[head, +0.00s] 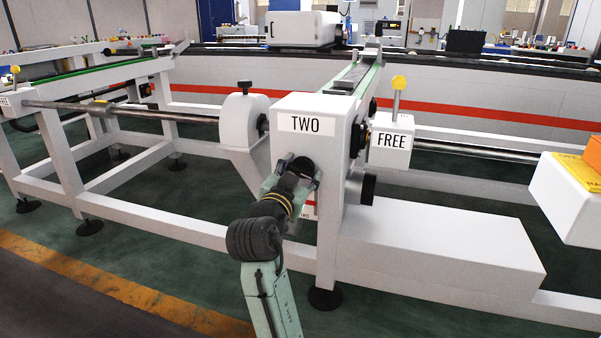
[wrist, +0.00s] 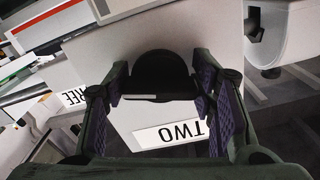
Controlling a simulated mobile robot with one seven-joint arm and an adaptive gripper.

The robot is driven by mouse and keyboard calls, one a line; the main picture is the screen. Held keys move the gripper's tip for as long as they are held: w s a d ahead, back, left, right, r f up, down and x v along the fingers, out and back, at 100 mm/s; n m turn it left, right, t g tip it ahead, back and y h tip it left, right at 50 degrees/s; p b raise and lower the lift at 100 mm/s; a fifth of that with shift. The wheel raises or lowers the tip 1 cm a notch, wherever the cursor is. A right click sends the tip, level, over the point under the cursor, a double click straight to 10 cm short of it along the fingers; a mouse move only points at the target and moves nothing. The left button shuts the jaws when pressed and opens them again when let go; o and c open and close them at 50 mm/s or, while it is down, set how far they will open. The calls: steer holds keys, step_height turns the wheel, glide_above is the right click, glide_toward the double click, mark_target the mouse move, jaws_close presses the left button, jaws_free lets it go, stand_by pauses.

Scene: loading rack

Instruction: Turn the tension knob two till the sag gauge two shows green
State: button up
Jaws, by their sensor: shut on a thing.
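The tension knob two is a black round knob (wrist: 160,75) on the front of the white post below the label "TWO" (head: 306,124). In the wrist view the label "TWO" (wrist: 168,134) shows upside down near the knob, and a pale line marks the knob's edge. My gripper (head: 300,172) is at the knob, with one finger on each side of it. In the wrist view my gripper (wrist: 160,98) is shut on the knob. My gripper partly covers the knob in the head view. I cannot make out the sag gauge two or its colour in either view.
A "FREE" block (head: 391,140) with a yellow-topped lever (head: 398,83) stands right of the post. A black knob (head: 368,189) sticks out of the post's right side. A white box (head: 440,255) lies low at right. A yellow-striped floor (head: 120,288) is open at front left.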

steer(key=shift+m, duration=0.3)
steer(key=m+b, duration=0.2)
steer(key=m, duration=0.3)
steer(key=shift+a+m, duration=0.15)
steer(key=shift+m, duration=0.25)
steer(key=m+b, duration=0.2)
steer(key=m, duration=0.2)
steer(key=shift+b, duration=0.3)
steer(key=shift+r+m+b, duration=0.1)
steer(key=shift+m+b, duration=0.45)
steer(key=shift+m, duration=0.55)
steer(key=o, duration=1.2)
steer(key=shift+c, duration=0.2)
